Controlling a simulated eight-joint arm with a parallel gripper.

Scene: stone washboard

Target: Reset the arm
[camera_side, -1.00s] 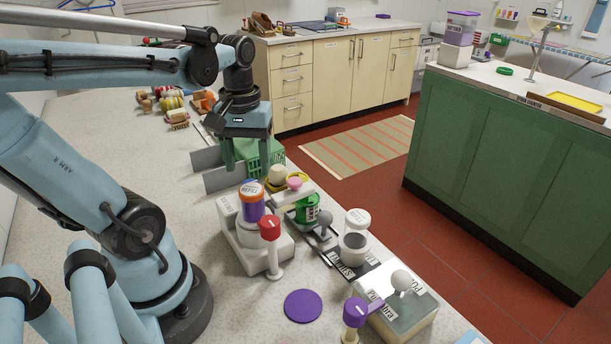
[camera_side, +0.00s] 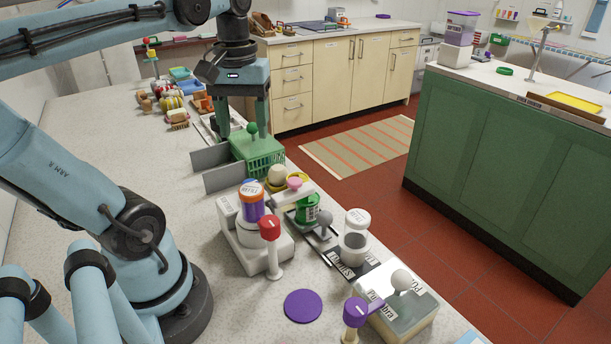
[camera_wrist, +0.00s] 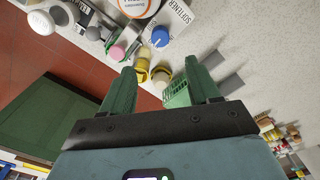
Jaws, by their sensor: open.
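My gripper (camera_side: 243,122) is open and empty above the far end of the worktop. Its two green fingers hang down by the green basket (camera_side: 262,160), which has a green ball knob (camera_side: 252,128) on top. The fingertips look higher than the basket's body; whether they clear the knob I cannot tell. In the wrist view the open fingers (camera_wrist: 160,82) have nothing held between them, and part of the green basket (camera_wrist: 177,96) shows beside the right finger.
Grey upright plates (camera_side: 222,178) stand left of the basket. Nearer are a white stand (camera_side: 255,250) with an orange-lidded jar (camera_side: 251,200), a red-topped post (camera_side: 270,240), a green can (camera_side: 307,208) and a purple disc (camera_side: 303,306).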

